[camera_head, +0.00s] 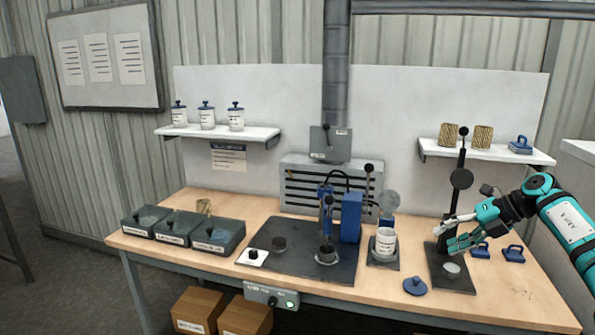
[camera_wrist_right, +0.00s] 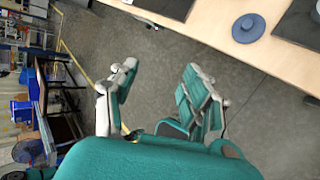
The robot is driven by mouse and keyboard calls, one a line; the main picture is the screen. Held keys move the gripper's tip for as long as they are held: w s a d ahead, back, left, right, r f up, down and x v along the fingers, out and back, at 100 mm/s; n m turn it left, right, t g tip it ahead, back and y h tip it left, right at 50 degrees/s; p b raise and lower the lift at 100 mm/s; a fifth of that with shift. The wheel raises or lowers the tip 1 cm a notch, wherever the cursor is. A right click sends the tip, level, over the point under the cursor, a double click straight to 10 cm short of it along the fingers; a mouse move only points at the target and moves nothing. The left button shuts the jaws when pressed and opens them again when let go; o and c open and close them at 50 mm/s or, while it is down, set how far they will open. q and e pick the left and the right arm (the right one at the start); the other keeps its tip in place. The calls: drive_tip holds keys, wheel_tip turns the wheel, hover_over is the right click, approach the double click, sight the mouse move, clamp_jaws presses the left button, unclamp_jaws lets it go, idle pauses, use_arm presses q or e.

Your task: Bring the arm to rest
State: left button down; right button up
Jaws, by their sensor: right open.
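My right arm comes in from the right in the head view. Its teal and grey gripper (camera_head: 452,234) is in front of the black stand (camera_head: 458,205) at the right of the bench. In the right wrist view the two fingers (camera_wrist_right: 160,90) are spread apart with nothing between them. That view shows the floor beyond the fingers and the bench edge at the upper right. My left gripper is in neither view.
The wooden bench (camera_head: 400,308) holds a blue lid (camera_head: 415,286), a white jar (camera_head: 385,241), blue handled pieces (camera_head: 513,253) near my gripper, a dark mat (camera_head: 270,262) with a press, and grey bins (camera_head: 218,235). Shelves hang behind. Bare wood lies at the front right.

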drive_tip(key=w+a+f+m+t+y, duration=0.1)
drive_tip(key=a+f+m+t+y, duration=0.15)
drive_tip(key=a+f, duration=0.55)
drive_tip(key=w+a+f+m+t+y, duration=0.1)
drive_tip(key=a+f+m, duration=0.2)
drive_tip(key=f, duration=0.8)
drive_tip(key=s+a+f+m+t+h, duration=0.15)
drive_tip(key=s+f+m, duration=0.35)
drive_tip(key=f, duration=0.6)
drive_tip(key=s+f+m+t+h, duration=0.25)
drive_tip(key=f+m, duration=0.45)
drive_tip(key=f, duration=0.5)
drive_tip(key=s+d+f+m+g+h, duration=0.1)
drive_tip(key=s+f+m+g+h, duration=0.2)
drive_tip(key=s+f, duration=0.85)
drive_tip(key=s+d+f+m+g+h, duration=0.1)
drive_tip(key=s+f+m+h, duration=0.3)
drive_tip(key=s+f, duration=0.75)
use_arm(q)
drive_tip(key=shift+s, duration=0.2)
use_arm(e)
drive_tip(key=s+a+f+m+g, duration=0.1)
drive_tip(key=s+f+m+g, duration=0.1)
drive_tip(key=s, duration=1.4)
drive_tip(key=s+a+f+m+g, duration=0.1)
drive_tip(key=s+f+m+g, duration=0.2)
drive_tip(key=s, duration=1.4)
drive_tip(key=shift+s+f+m+g+h, duration=0.3)
drive_tip(key=shift+f+m+g+h, duration=0.05)
drive_tip(key=shift+m+g, duration=0.65)
